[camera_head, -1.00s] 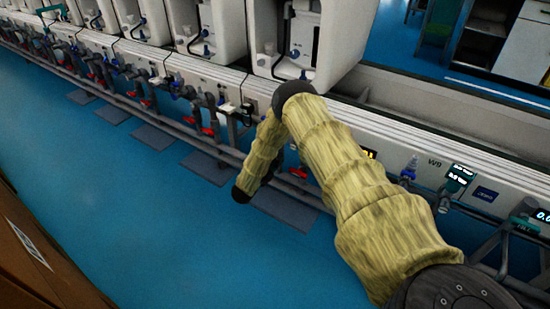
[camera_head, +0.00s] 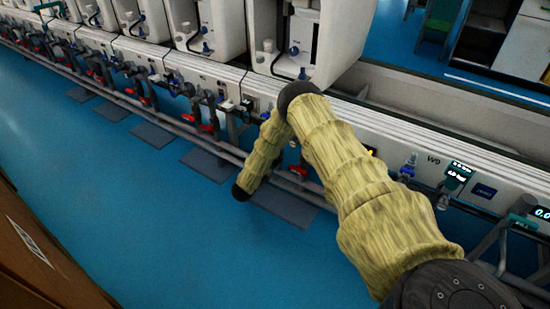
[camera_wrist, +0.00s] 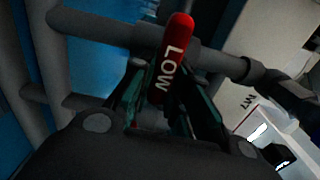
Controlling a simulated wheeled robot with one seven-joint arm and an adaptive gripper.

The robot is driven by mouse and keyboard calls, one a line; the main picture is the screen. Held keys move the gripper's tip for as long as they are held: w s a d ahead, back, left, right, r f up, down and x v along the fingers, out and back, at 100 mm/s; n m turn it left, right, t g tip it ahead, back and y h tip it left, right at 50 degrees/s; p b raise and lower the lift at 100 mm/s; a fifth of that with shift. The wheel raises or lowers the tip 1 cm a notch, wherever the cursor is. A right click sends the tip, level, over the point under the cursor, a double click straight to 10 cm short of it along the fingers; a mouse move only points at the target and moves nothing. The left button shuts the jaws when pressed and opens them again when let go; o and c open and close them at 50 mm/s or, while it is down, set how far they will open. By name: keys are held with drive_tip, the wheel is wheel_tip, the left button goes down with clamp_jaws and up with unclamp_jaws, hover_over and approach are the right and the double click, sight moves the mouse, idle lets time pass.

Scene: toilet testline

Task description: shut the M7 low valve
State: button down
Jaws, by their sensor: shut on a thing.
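In the wrist view, a red valve handle (camera_wrist: 178,45) with white letters LOW stands between the two dark, green-edged fingers of my gripper (camera_wrist: 165,88). My gripper is shut on this handle, whose red tip sticks out past the fingers. The handle lies across a grey pipe (camera_wrist: 105,27), and its lower end is hidden by the gripper.
Another red handle (camera_head: 298,171) shows just right of my forearm in the head view. More red handles (camera_head: 208,129) and grey pipes line the bench to the left. White units (camera_head: 217,30) stand above. The blue floor (camera_head: 130,220) in front is clear.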

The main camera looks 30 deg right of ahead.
drive_tip(key=c, duration=1.4)
unclamp_jaws()
drive_tip(key=shift+o, duration=0.2)
drive_tip(key=shift+a, duration=0.1)
drive_tip(key=v, duration=1.2)
drive_tip(key=shift+s+f, duration=0.1)
drive_tip(key=shift+f, duration=0.05)
